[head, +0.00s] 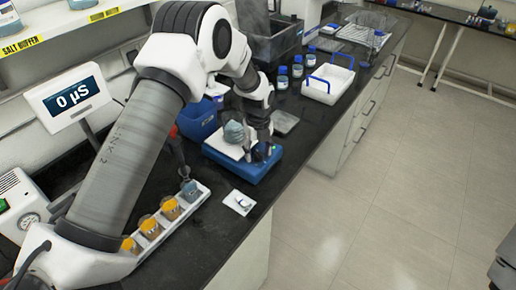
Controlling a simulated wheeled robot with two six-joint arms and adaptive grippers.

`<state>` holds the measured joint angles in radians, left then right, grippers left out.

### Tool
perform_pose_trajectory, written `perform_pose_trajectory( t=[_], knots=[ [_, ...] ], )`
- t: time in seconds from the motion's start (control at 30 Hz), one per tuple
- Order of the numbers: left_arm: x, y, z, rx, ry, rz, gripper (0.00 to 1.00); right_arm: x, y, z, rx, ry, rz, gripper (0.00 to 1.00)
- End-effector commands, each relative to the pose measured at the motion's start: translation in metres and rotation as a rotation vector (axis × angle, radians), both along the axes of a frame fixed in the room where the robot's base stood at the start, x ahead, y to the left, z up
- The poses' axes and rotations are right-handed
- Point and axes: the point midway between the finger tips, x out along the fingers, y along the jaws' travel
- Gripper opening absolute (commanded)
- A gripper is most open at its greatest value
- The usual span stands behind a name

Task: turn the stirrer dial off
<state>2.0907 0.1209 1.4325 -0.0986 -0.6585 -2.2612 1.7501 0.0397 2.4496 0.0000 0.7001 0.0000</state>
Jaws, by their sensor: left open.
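The stirrer (250,172) is a blue box with a white top plate, standing on the black bench near the front edge. A rounded vessel with grey-blue contents (234,132) stands on its plate. My left gripper (262,152) is open, pointing down over the right end of the stirrer. Its dark fingers are close to that end, where the dial appears to be. The dial is mostly hidden, and I cannot tell its setting or whether the fingers touch it. My right gripper is not in view.
A white rack (172,226) with orange-topped jars is at the near left. A small white tray (239,202) lies in front of the stirrer. Behind are blue-capped bottles (282,80) and a blue-handled white tray (328,84).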

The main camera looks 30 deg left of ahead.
Motion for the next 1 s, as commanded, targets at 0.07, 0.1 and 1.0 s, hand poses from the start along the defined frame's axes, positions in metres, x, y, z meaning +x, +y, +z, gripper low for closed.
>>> perform_pose_trajectory(
  t=[0.07,0.1,1.0],
  knots=[
    [0.0003,-0.0001,0.0001,0.000,-0.001,0.000,0.56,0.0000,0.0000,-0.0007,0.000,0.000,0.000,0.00],
    [0.0002,-0.0002,0.0002,0.000,-0.001,0.000,0.56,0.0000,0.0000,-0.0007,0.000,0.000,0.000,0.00],
    [0.0007,0.0004,0.0002,0.001,-0.003,0.135,0.00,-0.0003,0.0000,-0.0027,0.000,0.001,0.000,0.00]
  ],
)
